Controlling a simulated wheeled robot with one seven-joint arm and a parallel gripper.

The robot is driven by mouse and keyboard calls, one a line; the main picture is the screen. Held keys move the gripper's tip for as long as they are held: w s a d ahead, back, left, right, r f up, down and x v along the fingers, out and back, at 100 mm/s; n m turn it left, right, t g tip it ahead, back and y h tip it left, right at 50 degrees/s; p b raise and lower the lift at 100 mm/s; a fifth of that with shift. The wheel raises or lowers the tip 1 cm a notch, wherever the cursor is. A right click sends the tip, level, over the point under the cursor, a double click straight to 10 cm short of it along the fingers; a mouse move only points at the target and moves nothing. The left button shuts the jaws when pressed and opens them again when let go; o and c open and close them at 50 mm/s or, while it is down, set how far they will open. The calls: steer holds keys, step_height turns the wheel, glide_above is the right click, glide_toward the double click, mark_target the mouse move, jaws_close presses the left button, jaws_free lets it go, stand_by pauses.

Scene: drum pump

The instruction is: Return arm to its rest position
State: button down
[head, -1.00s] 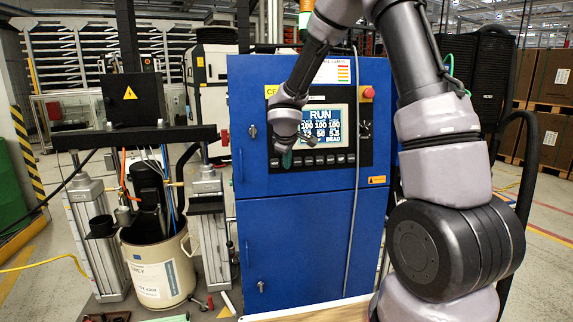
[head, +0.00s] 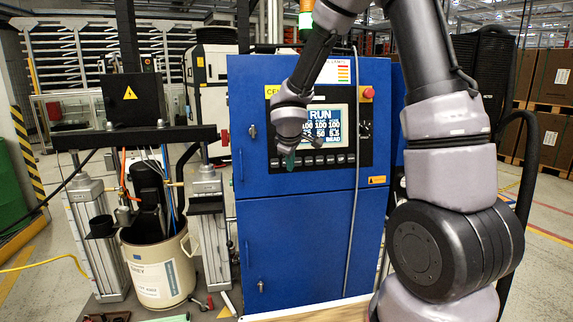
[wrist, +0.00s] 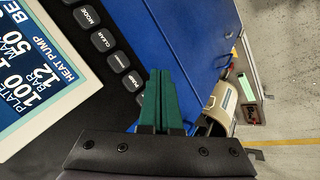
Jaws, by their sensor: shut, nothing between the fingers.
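My gripper (head: 290,163) hangs in front of the blue cabinet's control panel (head: 320,138), at the lower left of its screen. Its green fingers (wrist: 160,100) are together and empty in the wrist view, beside the column of dark panel buttons (wrist: 103,40). The lit screen (head: 321,128) reads RUN with rows of numbers, and part of it shows in the wrist view (wrist: 35,85). My arm reaches in from the right and bends down over the panel. It hides part of the panel's left side. I cannot tell if the fingertips touch the panel.
The blue cabinet (head: 290,240) stands close in front. To its left are a pump frame (head: 130,137) and a cream drum (head: 158,265) with hoses. A black cable hangs at the right. Boxes on pallets (head: 548,90) stand farther back right.

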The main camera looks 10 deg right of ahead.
steer(key=s+d+r+m+h, duration=0.1)
steer(key=s+d+r+m, duration=0.75)
steer(key=s+r, duration=0.35)
steer(key=s+a+r+m+y, duration=0.1)
steer(key=s+r+m+y, duration=0.1)
steer(key=s, duration=0.6)
steer(key=s+a+r+m+y, duration=0.1)
steer(key=s+r+m+y, duration=0.1)
steer(key=s+r+m, duration=0.2)
steer(key=s+r, duration=0.2)
steer(key=s, duration=0.2)
steer(key=shift+a+y, duration=0.15)
steer(key=shift+y, duration=0.25)
steer(key=shift+s+r, duration=0.1)
